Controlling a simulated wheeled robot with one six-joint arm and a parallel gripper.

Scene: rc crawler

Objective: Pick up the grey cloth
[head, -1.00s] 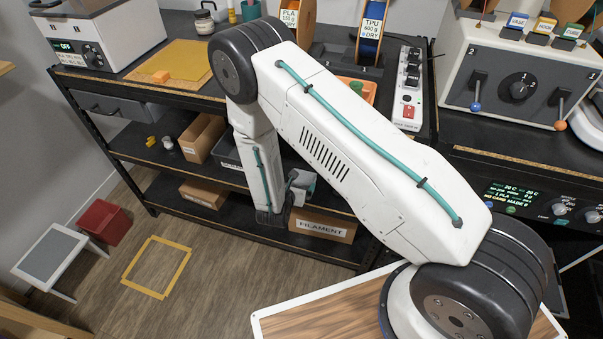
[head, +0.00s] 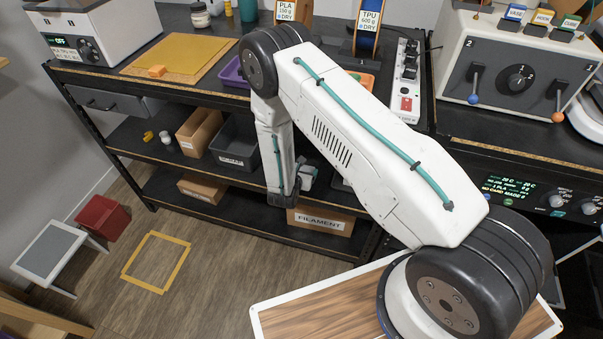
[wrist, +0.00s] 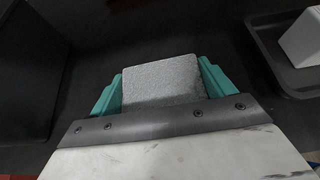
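The grey cloth (wrist: 163,82) shows in the wrist view as a thick, folded block with a rough surface. It lies between the two teal fingers of my gripper (wrist: 161,72), and its sides run close along both of them. I cannot tell whether the fingers press on it or stand just apart from it. The dark plate of my gripper hides its near edge. In the head view my gripper (head: 309,178) points in over the lower part of the black shelf unit (head: 240,213), above the filament box; the cloth cannot be made out clearly there.
The filament box (head: 321,221) stands on the bottom shelf below my gripper. A dark bin (head: 236,145) and a cardboard box (head: 199,133) are to the left on the middle shelf. In the wrist view a dark tray (wrist: 268,62) holds a white object (wrist: 302,40) at right.

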